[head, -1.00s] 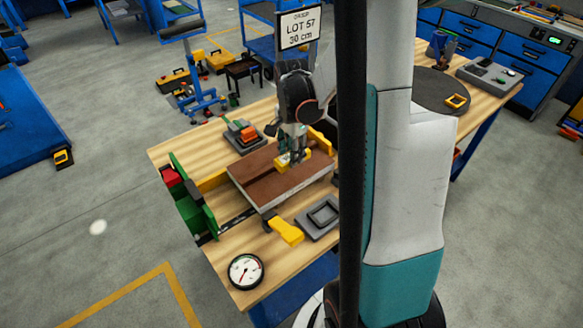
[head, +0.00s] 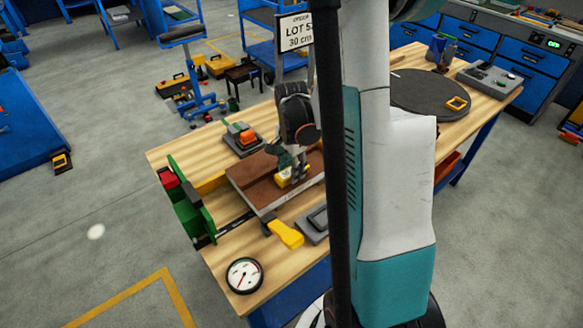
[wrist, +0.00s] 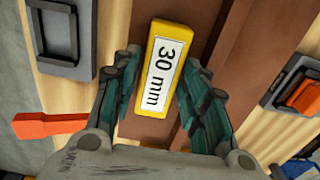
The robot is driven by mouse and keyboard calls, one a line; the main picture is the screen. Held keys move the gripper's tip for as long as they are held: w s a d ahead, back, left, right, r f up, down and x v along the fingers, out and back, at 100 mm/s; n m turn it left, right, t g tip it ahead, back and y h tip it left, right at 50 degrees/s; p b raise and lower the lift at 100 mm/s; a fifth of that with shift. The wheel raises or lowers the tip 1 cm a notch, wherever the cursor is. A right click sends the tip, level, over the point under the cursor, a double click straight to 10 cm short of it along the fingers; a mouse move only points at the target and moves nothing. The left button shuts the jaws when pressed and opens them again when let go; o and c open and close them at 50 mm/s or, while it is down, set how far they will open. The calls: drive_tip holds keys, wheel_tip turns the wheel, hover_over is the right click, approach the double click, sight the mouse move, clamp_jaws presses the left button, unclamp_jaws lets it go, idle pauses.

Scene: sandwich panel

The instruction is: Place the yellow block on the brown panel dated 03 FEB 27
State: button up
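My gripper (wrist: 160,58) appears closed around the block's long sides. The right finger looks close against it, and a thin gap seems to show at the left. The brown panel (head: 250,174) lies flat on the wooden table under the block, with a pale front edge whose writing is too small to read. I cannot tell whether the block touches the panel. My arm hides the panel's right end.
A yellow-handled clamp (head: 285,233), a grey tray (head: 314,224) and a dial gauge (head: 244,275) are at the front. A green and red fixture (head: 190,205) stands left. An orange-topped grey device (head: 242,138) sits behind the panel. A dark round disc (head: 430,95) is at the back right.

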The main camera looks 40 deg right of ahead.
drive_tip(key=shift+r, duration=0.2)
wheel_tip(320, 180, up, 12)
drive_tip(key=p, duration=0.3)
idle(0.4)
